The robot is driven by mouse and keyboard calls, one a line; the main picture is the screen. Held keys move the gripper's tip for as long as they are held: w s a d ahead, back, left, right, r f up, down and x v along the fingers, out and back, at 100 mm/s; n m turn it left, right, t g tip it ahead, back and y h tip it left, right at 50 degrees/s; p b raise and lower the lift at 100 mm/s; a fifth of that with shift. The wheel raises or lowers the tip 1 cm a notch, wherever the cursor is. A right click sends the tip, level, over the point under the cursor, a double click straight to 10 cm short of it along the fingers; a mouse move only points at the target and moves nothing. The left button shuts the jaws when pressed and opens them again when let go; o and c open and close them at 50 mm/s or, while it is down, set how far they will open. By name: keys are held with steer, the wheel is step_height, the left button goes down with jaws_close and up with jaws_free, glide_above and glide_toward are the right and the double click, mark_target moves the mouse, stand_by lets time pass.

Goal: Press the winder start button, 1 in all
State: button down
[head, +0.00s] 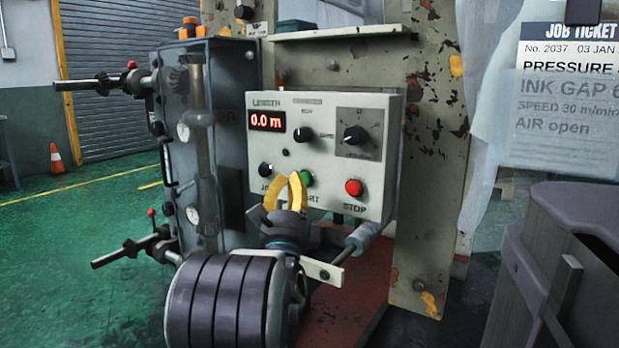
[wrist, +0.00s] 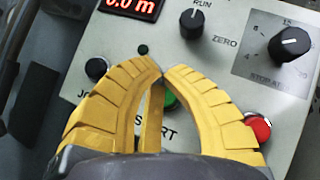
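The green start button (head: 307,179) sits low on the pale control panel (head: 320,105), above a partly hidden label ending in "ART". In the wrist view the green button (wrist: 170,101) shows between and behind my curved yellow fingers. My gripper (head: 289,177) is in front of the panel, just left of the button in the head view. In the wrist view my gripper (wrist: 162,75) has its fingertips together with nothing held, and they overlap the panel just above the button. I cannot tell whether the tips touch the panel.
The red stop button (head: 354,187) is right of the green one, and a black jog button (head: 266,169) is left. The display (head: 266,121) reads 0.0 m. Knobs (head: 303,134) sit above. A metal cabinet with handles (head: 205,130) stands left, a dark bin (head: 565,260) right.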

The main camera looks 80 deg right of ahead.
steer(key=shift+s+d, duration=0.15)
steer(key=shift+d, duration=0.45)
